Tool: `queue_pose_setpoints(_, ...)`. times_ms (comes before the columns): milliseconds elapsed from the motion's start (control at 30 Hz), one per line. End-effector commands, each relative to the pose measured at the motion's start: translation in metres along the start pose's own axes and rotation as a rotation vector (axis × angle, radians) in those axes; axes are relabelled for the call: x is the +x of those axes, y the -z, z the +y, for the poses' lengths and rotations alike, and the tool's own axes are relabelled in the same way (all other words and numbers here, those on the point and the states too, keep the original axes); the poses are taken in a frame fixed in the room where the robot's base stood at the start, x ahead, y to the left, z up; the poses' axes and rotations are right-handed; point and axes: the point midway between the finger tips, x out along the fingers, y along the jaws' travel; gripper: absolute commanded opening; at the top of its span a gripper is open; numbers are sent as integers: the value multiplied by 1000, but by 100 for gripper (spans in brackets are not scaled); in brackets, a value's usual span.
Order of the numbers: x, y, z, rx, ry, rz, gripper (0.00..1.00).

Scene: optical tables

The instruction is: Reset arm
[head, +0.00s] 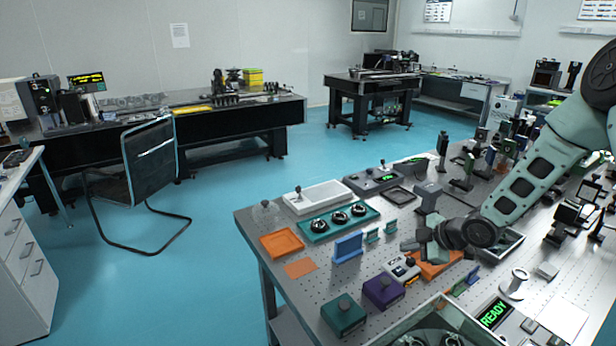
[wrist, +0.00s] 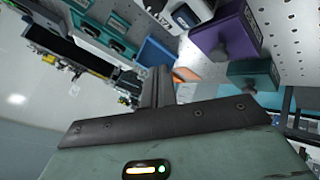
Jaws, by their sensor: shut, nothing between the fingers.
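My arm (head: 525,185) reaches in from the right over the perforated optical table (head: 335,308) in the head view.
Near the gripper stand a blue holder (head: 348,248), a purple box (head: 383,291), a teal box (head: 343,314) and a teal tray (head: 339,222) with round parts. Several optical mounts crowd the table's back and right. Blue floor (head: 215,260) at left is open, apart from a chair (head: 150,165).

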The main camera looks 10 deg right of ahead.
Motion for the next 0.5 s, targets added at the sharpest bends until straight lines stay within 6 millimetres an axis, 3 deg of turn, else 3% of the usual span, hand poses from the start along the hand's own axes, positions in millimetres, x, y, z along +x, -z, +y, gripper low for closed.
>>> queue_pose_setpoints(133, -2, 31, -4, 29, 44, -50, 0)
queue_pose_setpoints(267, -12, 76, -19, 99, 106, -142, 0)
queue_pose_setpoints(500, -54, 160, -72, 266, 195, -325, 0)
